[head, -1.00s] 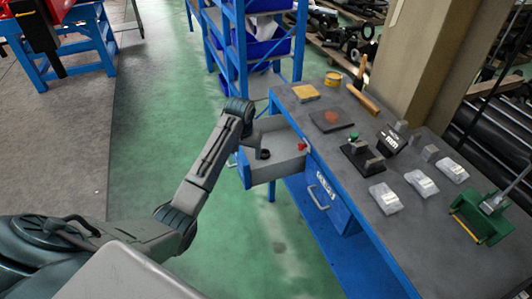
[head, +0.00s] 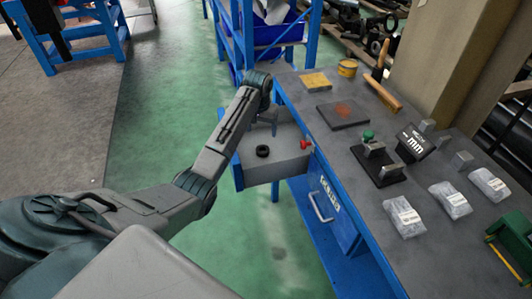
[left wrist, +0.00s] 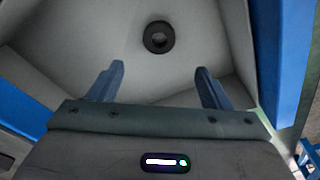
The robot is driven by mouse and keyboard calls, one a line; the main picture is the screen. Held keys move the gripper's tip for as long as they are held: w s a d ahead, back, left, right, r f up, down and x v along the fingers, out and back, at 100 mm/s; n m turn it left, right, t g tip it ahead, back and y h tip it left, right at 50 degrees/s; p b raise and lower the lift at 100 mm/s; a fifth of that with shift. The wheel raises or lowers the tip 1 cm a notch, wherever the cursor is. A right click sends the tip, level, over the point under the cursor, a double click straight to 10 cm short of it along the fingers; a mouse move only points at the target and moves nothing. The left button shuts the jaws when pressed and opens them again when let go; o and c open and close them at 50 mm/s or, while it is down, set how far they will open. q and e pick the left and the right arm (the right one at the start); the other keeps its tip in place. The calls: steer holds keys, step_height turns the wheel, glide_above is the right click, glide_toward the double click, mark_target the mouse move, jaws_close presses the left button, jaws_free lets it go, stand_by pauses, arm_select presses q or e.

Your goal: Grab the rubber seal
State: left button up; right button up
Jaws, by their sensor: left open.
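The rubber seal, a small black ring (head: 262,151), lies in the open drawer (head: 283,174) of the blue workbench. In the left wrist view the black ring (left wrist: 159,37) lies on the drawer's pale floor, ahead of my fingertips and roughly centred between them. My left gripper (left wrist: 160,72) is open and empty, its two blue-grey fingers apart. In the head view my left gripper (head: 268,122) is at the drawer's far side, partly hidden by the forearm, apart from the ring. My right gripper is out of view.
A red knob-like thing (head: 305,144) is at the drawer's right edge. A blue shelf rack (head: 232,45) stands behind. Green floor lies open at left.

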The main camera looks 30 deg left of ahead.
mark_target(262, 150)
arm_select(q)
steer(key=f, duration=0.3)
steer(key=shift+s+f, duration=0.2)
steer(key=shift+w+f+p, duration=0.2)
steer(key=shift+f+p, duration=0.15)
steer(key=shift+f, duration=1.25)
steer(key=shift+w+f+p, duration=0.2)
steer(key=shift+f+p, duration=0.15)
steer(key=shift+f, duration=1.2)
steer(key=c, duration=1.1)
